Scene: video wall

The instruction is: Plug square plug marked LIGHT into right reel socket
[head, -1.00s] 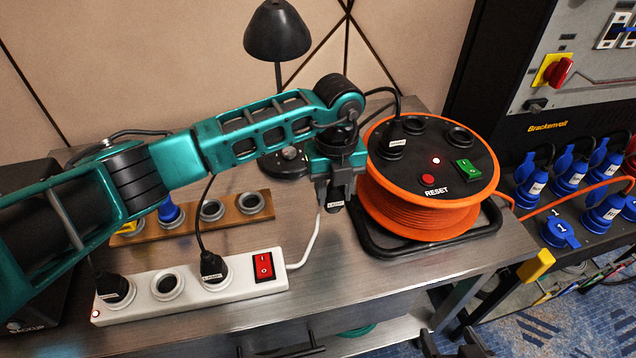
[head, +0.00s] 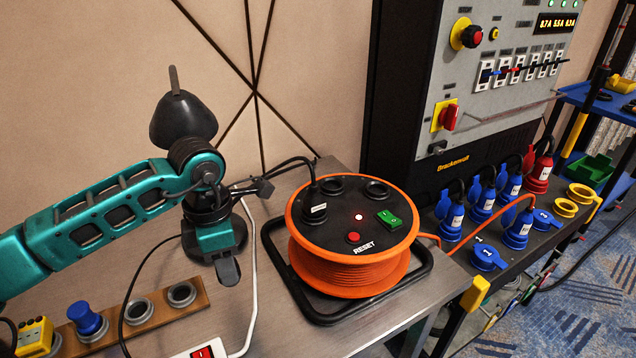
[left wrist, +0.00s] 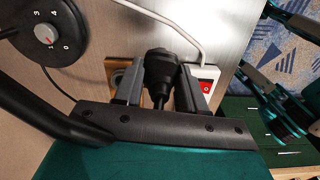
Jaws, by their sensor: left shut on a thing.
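My left gripper (head: 228,268) hangs left of the orange cable reel (head: 355,275), above the table. It is shut on a black plug (left wrist: 160,72), seen between its fingers in the left wrist view; its label cannot be read there. In the head view the gripper hides most of the plug. The reel's black top has a right socket (head: 377,188), which is empty, and another empty socket (head: 330,185) at the back. A black labelled plug (head: 317,205) sits in the reel's left socket. Teal and black parts of my right arm show in the left wrist view, gripper unclear.
A wooden socket strip (head: 160,312) and a white power strip (head: 185,354) lie at the front left. The reel has a green switch (head: 389,219) and red button (head: 353,237). Blue plugs (head: 455,215) stand at right.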

